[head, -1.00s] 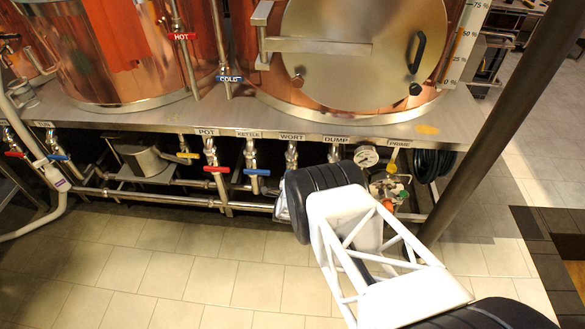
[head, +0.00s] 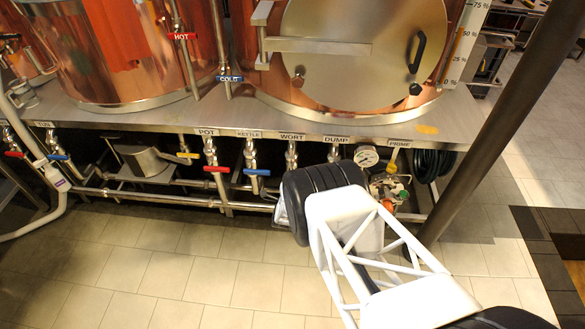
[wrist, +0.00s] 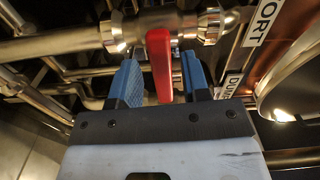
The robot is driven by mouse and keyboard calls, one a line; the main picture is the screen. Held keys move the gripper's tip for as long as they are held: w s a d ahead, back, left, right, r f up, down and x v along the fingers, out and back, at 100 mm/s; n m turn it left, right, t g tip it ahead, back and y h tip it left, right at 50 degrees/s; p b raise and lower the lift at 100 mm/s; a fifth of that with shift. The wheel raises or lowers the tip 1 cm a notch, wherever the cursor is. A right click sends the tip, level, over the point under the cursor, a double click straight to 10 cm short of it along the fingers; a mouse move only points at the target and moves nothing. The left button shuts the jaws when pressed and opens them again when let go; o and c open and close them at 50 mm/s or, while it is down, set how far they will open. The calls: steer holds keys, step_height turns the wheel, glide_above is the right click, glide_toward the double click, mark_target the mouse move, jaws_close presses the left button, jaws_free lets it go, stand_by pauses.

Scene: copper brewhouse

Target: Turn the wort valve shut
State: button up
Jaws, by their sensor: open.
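The wort valve (head: 291,151) hangs under the bench edge below the WORT label (head: 292,137); my arm hides its lower part in the head view. In the wrist view its red lever handle (wrist: 159,60) points down toward me from a metal valve body on a horizontal pipe (wrist: 60,44). My gripper (wrist: 160,78) is open, with one blue finger on each side of the red handle. Gaps show between the handle and both fingers. The fingers are hidden behind my arm in the head view.
To the left are the kettle valve with a blue handle (head: 256,172) and the pot valve with a red handle (head: 216,169). A pressure gauge (head: 366,156) and the prime valve's yellow handle (head: 393,160) are to the right. A dark post (head: 490,125) slants at right. The tiled floor is clear.

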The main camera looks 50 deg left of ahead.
steer(key=shift+v, duration=1.75)
steer(key=v, duration=0.7)
steer(key=shift+s+d, duration=0.3)
steer(key=shift+w+r, duration=0.1)
